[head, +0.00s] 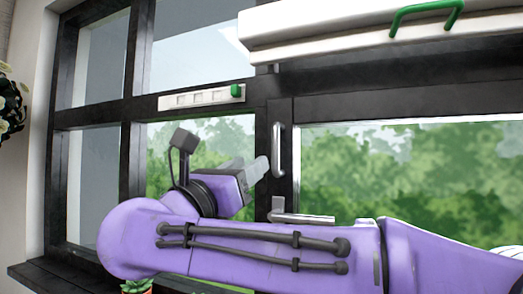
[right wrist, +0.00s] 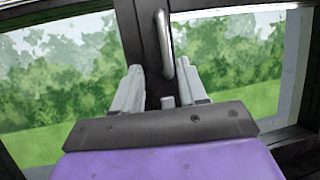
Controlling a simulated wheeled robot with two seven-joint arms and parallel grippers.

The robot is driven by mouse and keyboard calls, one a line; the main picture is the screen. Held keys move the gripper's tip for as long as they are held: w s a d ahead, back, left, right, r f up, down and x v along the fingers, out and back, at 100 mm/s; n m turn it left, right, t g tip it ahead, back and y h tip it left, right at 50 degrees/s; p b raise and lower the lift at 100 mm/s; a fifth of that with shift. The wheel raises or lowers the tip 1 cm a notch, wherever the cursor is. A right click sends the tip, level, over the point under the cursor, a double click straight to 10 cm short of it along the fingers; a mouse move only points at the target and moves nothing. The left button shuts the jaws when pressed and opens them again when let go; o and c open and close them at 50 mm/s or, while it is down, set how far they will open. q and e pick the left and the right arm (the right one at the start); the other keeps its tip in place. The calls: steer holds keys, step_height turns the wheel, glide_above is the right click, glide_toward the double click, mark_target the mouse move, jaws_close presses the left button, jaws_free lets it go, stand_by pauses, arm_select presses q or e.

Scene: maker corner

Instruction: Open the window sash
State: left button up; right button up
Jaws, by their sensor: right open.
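The window sash (head: 400,108) has a dark frame around a large pane at the right and looks closed. A silver upright bar handle (head: 278,150) is on its left stile; it also shows in the right wrist view (right wrist: 163,45). Below it is a silver lever handle (head: 300,218) lying horizontal, partly behind my purple arm. My right gripper (head: 260,170) is open and empty, just left of the bar handle. In the right wrist view its fingers (right wrist: 159,72) straddle the line of the bar's lower end; I cannot tell whether they touch it. My left gripper is out of view.
A white box with a green handle (head: 426,14) juts out above the sash. A white strip with a green knob (head: 203,97) is on the frame at the left. A potted plant (head: 137,287) stands low, and white flowers (head: 8,103) hang at the far left.

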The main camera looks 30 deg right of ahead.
mark_target(274, 147)
steer(key=d+r+p, duration=0.1)
steer(key=w+d+r+p, duration=0.1)
steer(key=d, duration=0.1)
steer(key=d+r+p, duration=0.1)
steer(key=d, duration=0.1)
steer(key=shift+w+d+r+p, duration=0.2)
steer(key=shift+w+r+p, duration=0.05)
steer(key=shift+r+p, duration=0.1)
steer(key=shift+w+d+r+p, duration=0.25)
steer(key=shift+w+d+p, duration=0.3)
steer(key=shift+w+d, duration=0.85)
steer(key=shift+d, duration=0.05)
steer(key=shift+s+r, duration=0.1)
steer(key=shift+s, duration=0.2)
steer(key=shift+w, duration=0.1)
jaws_close()
